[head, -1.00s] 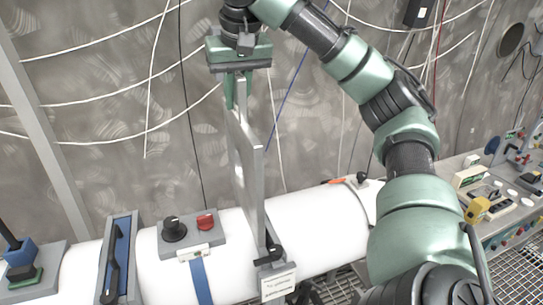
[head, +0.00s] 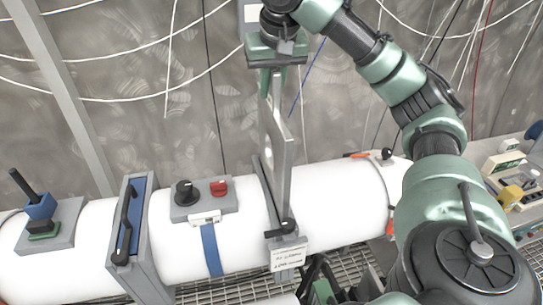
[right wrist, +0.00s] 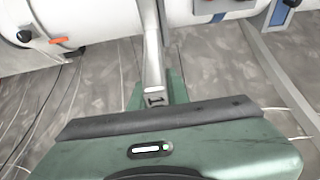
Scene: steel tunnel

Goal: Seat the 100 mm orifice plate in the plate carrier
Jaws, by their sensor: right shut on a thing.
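My right gripper (head: 272,84) is shut on the narrow upper tab of the grey orifice plate (head: 279,145). The plate hangs upright below the gripper, seen nearly edge-on. Its lower part overlaps the plate carrier (head: 289,272), a grey band across the white pipe with a black latch and a paper label. I cannot tell how far the plate is inside the carrier's slot. The right wrist view shows the plate's grey tab (right wrist: 154,75) between the green fingers. My left gripper is not in view.
Left of the carrier on the white pipe (head: 335,205) sit a box with a black knob and red button (head: 205,198), a blue-faced flange (head: 132,225) and a block with a black lever (head: 45,220). A console (head: 505,180) stands at right. White cables hang along the wall behind.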

